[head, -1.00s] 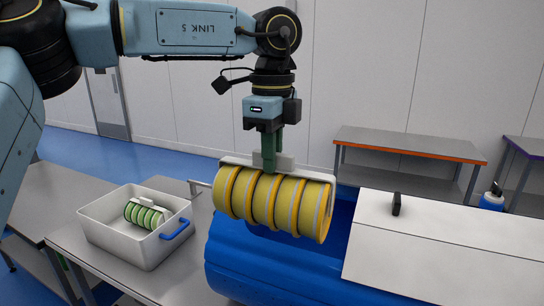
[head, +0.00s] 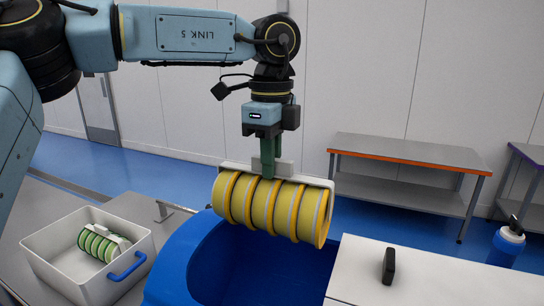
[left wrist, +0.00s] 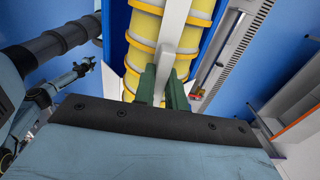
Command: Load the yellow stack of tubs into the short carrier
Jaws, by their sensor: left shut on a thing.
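The yellow stack of tubs (head: 270,208) lies on its side, with a pale carrying bar (head: 312,180) along its top. My left gripper (head: 270,165) is shut on that bar and holds the stack up, above the open end of a blue carrier (head: 190,265). In the left wrist view the green fingers of my left gripper (left wrist: 163,88) close on the pale bar, with the yellow tubs (left wrist: 145,35) beyond. The stack hides part of the carrier's rim.
A white bin (head: 70,285) with a blue handle holds a green stack of tubs (head: 100,243) at left. A white lid with a black handle (head: 388,266) covers the carrier's right part. Behind are an orange-edged bench (head: 410,152) and a blue bottle (head: 507,245).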

